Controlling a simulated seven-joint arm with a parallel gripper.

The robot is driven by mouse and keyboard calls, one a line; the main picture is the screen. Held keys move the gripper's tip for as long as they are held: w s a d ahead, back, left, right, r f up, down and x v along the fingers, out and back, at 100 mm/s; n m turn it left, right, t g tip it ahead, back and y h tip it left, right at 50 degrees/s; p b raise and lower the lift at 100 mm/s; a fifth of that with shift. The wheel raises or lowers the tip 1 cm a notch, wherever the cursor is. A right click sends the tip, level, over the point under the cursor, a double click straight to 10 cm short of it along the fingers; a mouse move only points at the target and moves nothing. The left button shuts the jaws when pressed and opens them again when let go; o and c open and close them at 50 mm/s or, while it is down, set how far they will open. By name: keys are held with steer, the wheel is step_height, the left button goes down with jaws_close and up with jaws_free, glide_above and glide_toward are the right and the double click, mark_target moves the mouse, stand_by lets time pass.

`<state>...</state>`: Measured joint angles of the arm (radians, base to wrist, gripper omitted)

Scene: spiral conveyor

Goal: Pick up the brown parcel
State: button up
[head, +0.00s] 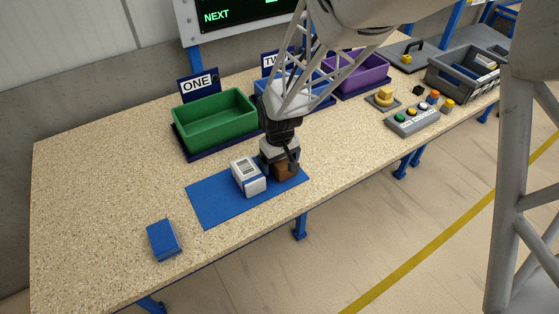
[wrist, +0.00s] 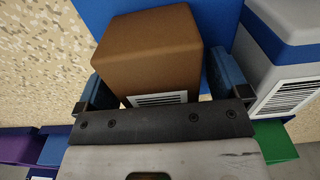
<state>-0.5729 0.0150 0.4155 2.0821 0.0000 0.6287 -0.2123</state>
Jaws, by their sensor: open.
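The brown parcel (head: 284,167) stands on the blue mat (head: 218,210), near the mat's right end. In the wrist view the brown parcel (wrist: 150,50) is a box with a white barcode label, and it lies between the two fingers. My gripper (head: 282,162) is over the parcel in the head view, partly hiding it. In the wrist view my gripper (wrist: 158,85) is open, with a finger on each side of the parcel. Small gaps seem to show beside the parcel; I cannot tell whether either finger touches it.
A white and blue parcel (head: 247,177) stands on the mat close to the left of my gripper. A blue box (head: 163,240) lies at the front left. Green (head: 214,122), blue and purple (head: 358,72) bins line the back. A button panel (head: 413,121) stands to the right.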

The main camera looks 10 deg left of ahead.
steer(key=c, duration=1.1)
steer(key=shift+r, duration=0.25)
steer(key=shift+r, duration=0.5)
step_height(320, 180, up, 2)
steer(key=shift+r, duration=0.1)
steer(key=s+d, duration=0.2)
steer(key=s, duration=0.2)
steer(key=s+d+r, duration=0.1)
steer(key=s+d, duration=0.2)
steer(key=s, duration=0.2)
steer(key=s+d, duration=0.3)
steer(key=s, duration=0.1)
steer(key=shift+s+d+r, duration=0.15)
steer(key=shift+s+d, duration=0.1)
steer(key=shift+s, duration=0.05)
